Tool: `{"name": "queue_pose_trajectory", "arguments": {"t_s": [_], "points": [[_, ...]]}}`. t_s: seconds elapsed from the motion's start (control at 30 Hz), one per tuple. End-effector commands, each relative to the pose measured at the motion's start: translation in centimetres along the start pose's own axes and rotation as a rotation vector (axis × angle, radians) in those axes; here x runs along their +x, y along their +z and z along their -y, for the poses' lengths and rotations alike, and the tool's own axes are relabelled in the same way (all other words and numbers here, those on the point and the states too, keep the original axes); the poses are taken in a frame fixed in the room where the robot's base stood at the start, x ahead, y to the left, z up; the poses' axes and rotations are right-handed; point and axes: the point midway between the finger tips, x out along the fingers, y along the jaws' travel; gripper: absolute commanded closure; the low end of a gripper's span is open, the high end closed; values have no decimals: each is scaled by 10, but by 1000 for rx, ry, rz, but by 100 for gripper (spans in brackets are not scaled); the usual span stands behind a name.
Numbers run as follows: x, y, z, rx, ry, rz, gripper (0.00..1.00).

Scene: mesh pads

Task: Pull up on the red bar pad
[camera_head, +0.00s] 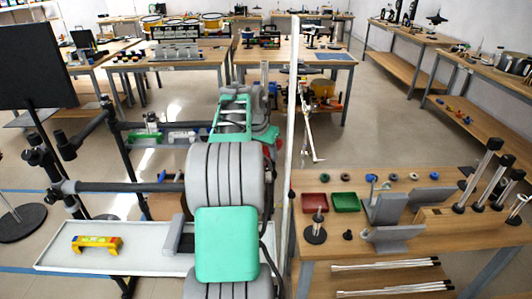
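I cannot make out a red bar pad for certain. A small red patch (268,150) shows just right of my arm, mostly hidden behind it. Two dark horizontal bars stand on the left, an upper bar (160,125) and a lower bar (125,187), and both run behind my arm. My grey and green arm fills the middle of the view, and the fingers of my gripper cannot be made out.
A white upright post (291,130) stands right of my arm. A wooden table (410,212) at the right holds a red tray (315,202), a green tray (346,202), grey brackets and black-topped rods. A dark screen (36,68) stands at the left. Open floor shows beyond.

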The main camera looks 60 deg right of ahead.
Motion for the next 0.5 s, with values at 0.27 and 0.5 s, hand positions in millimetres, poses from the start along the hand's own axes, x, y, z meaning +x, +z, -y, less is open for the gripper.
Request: {"name": "queue_pose_trajectory", "arguments": {"t_s": [0.27, 0.5], "points": [[0, 0, 0, 0, 0, 0, 81], [0, 0, 0, 0, 0, 0, 100]]}}
